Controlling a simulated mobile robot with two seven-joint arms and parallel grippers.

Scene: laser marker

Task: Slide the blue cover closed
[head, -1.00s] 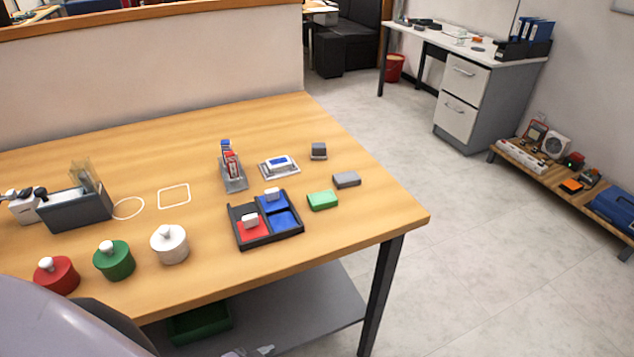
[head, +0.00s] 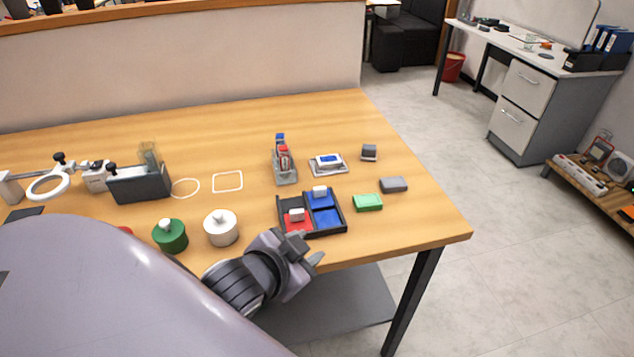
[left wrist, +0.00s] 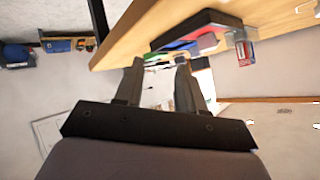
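A black tray (head: 343,209) with compartments sits near the table's front edge. A blue cover (head: 317,200) with a white knob lies across its back part, and a blue area (head: 327,218) without a knob shows in front of it at right. A red cover (head: 297,224) with a white knob is at front left. My left gripper (head: 309,249) is in front of the tray near the table edge, apart from the covers. In the left wrist view its fingers (left wrist: 158,68) are spread with nothing held. My right gripper is not in view.
A green block (head: 368,202) and a grey block (head: 394,185) lie right of the tray. A white canister (head: 221,228) and a green canister (head: 170,236) stand left of it. A holder (head: 285,168) with red and blue items stands behind.

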